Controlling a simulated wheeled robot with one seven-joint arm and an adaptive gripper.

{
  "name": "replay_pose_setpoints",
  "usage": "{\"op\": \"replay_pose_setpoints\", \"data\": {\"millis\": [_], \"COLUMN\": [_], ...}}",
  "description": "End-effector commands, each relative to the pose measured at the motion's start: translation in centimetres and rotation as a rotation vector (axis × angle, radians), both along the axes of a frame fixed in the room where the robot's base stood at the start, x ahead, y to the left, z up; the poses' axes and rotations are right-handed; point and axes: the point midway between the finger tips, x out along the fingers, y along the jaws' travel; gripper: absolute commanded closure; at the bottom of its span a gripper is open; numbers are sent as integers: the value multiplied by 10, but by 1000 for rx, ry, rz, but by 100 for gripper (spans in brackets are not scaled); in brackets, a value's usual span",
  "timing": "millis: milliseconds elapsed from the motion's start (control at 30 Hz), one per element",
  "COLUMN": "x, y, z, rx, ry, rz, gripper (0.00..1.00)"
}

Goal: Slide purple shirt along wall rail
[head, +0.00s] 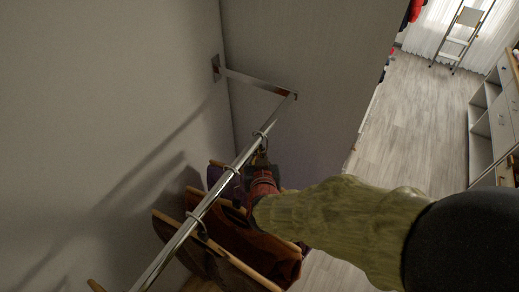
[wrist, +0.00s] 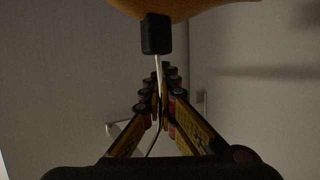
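A purple shirt (head: 213,176) hangs at the far end of the row under the metal rail (head: 216,190), mostly hidden by the rail and my gripper. My gripper (head: 262,168) is just right of the rail, close to the farthest hanger hook (head: 263,140). In the wrist view my gripper's fingers (wrist: 161,88) converge closely on a thin metal hanger hook (wrist: 158,66), with a black block and a wooden hanger (wrist: 185,8) above. The fingers look shut on this hook. The shirt is not clear in the wrist view, so I cannot confirm this hook carries it.
Rust-brown clothes (head: 235,237) on wooden hangers hang nearer along the rail. The rail's far end turns to a wall bracket (head: 216,68) beside a tall panel (head: 305,60). The rail is bare beyond the farthest hook. A stepladder (head: 461,38) stands far off.

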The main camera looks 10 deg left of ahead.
Motion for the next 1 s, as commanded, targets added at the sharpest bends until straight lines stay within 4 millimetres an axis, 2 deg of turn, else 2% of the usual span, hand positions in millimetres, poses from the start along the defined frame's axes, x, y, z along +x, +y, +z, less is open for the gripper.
{"op": "replay_pose_setpoints", "data": {"millis": [167, 600, 1000], "x": [1, 1, -4], "y": [0, 0, -1], "z": [0, 0, 2], "rx": [1, 1, 1], "ry": [-1, 0, -1], "rz": [0, 0, 1], "gripper": [100, 75, 74]}}
